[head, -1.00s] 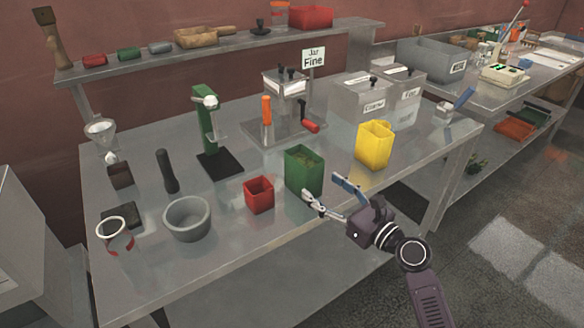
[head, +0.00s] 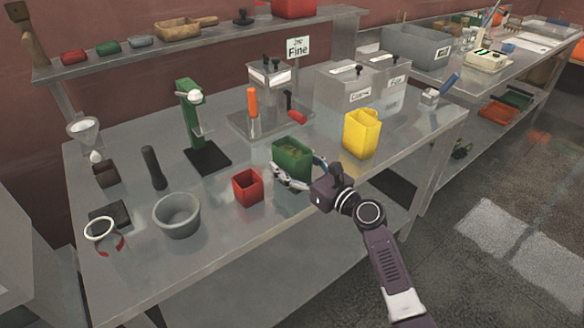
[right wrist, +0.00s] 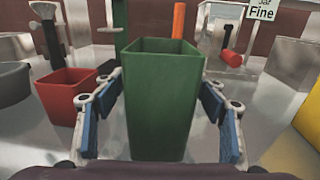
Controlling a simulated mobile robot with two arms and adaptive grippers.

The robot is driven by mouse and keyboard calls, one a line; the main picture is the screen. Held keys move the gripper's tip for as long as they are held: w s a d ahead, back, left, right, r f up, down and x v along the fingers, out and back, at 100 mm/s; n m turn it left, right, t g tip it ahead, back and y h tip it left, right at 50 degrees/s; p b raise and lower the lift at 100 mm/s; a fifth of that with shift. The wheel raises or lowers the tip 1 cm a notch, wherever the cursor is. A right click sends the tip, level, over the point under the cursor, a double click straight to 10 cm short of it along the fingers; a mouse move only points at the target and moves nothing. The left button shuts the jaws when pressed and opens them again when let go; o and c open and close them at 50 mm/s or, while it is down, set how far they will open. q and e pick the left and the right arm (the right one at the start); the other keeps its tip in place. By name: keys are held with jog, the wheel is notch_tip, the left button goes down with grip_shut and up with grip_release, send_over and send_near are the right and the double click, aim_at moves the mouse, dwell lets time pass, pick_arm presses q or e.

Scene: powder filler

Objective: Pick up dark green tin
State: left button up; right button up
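The dark green tin (head: 291,157) is an open-topped square tin standing upright on the metal table. In the right wrist view the tin (right wrist: 163,100) fills the middle, between the two fingers. My right gripper (head: 297,176) is open around the tin at the table's front edge. In the right wrist view the blue-padded fingers of the right gripper (right wrist: 162,120) stand on both sides of the tin, with a gap visible at least on the right. My left gripper is not in view.
A small red tin (head: 247,188) stands just left of the green tin. A yellow tin (head: 360,134) stands to the right. A grey bowl (head: 177,215) is further left. A metal device with an orange handle (head: 253,102) stands behind.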

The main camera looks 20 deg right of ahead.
jog(key=c, duration=1.3)
